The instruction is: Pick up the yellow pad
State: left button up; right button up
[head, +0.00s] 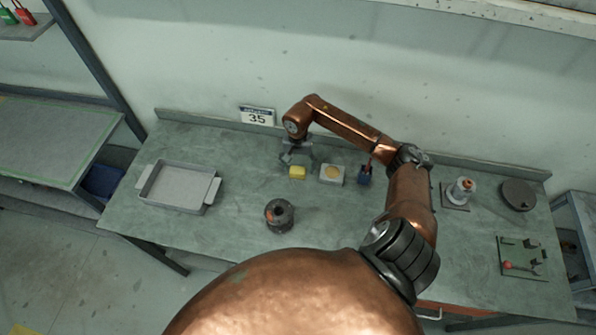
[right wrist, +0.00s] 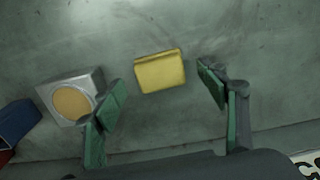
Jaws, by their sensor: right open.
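The yellow pad (head: 297,172) is a small block lying on the grey-green workbench (head: 240,200) near its middle. In the right wrist view the yellow pad (right wrist: 160,71) lies between and beyond the spread fingers, apart from both. My right gripper (head: 296,154) is just behind the pad in the head view, pointing down; it is open and empty. The right wrist view shows its green-padded fingers (right wrist: 163,92) wide apart. My left gripper is not in view.
A grey block with a round tan top (head: 332,174) stands close right of the pad, with a blue holder (head: 365,176) beyond it. A dark round part (head: 279,215) stands in front. A grey tray (head: 150,184) is at left. A sign (head: 257,116) stands at the back.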

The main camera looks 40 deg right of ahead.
jog(key=shift+f, duration=1.25)
jog(key=shift+c, duration=0.5)
jog(key=c, duration=1.1)
jog(key=shift+o, duration=0.2)
jog(key=shift+r, duration=0.1)
jog(key=shift+r, duration=0.5)
jog(key=r, duration=0.1)
jog(key=r+b, duration=0.1)
jog(key=shift+a+r, duration=0.3)
jog(key=shift+r, duration=0.05)
jog(key=s+a+r+b, duration=0.2)
jog(key=s+a+r, duration=0.1)
jog(key=a+r, duration=0.6)
jog(key=a, duration=0.4)
